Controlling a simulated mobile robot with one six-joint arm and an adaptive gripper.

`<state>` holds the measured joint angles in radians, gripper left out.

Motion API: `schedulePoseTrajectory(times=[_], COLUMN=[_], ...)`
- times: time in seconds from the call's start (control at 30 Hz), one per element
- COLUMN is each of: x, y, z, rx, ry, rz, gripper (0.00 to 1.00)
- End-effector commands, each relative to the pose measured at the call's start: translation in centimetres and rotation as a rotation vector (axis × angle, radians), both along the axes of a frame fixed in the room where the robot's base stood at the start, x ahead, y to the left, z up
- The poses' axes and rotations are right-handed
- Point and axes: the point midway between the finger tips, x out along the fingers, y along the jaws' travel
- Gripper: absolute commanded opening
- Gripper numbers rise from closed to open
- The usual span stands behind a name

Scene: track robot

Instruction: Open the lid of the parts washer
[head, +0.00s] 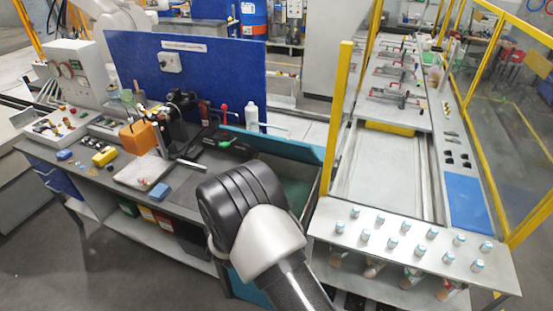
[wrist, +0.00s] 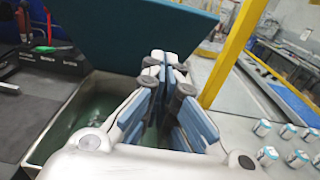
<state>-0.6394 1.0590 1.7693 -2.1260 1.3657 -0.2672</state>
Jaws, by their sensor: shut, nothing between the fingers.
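The parts washer is at the right end of the workbench. Its teal lid (head: 275,145) stands raised and tilted up at the back of the tank, and the tank's inside (head: 298,192) shows below it. In the wrist view the lid (wrist: 120,35) is a broad dark teal panel, and the open tank (wrist: 50,145) holds greenish liquid. My gripper (wrist: 168,60) is shut and empty, with its fingers over the tank and in front of the lid's right part. Whether the fingertips touch the lid cannot be told. In the head view my arm hides the gripper and part of the tank.
The bench (head: 205,200) carries a vise, an orange block and small tools. A blue panel (head: 185,80) stands behind it. To the right, a yellow post (head: 337,115) and a metal table (head: 400,240) with several small blue-topped parts stand close to the washer.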

Motion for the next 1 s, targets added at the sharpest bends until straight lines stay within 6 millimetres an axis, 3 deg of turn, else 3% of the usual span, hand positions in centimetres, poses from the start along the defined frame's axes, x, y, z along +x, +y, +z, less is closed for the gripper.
schedulePoseTrajectory(times=[0.17,0.53,0.73,1.0], x=[2.3,9.5,11.2,11.8], y=[-1.1,-3.7,-4.3,-4.5], z=[-0.1,-0.1,2.0,2.4], rx=[0.002,0.004,0.004,0.002], ry=[-0.001,-0.001,-0.001,0.001], rz=[-0.006,-0.006,-0.004,-0.003], gripper=[0.00,0.00,0.00,0.00])
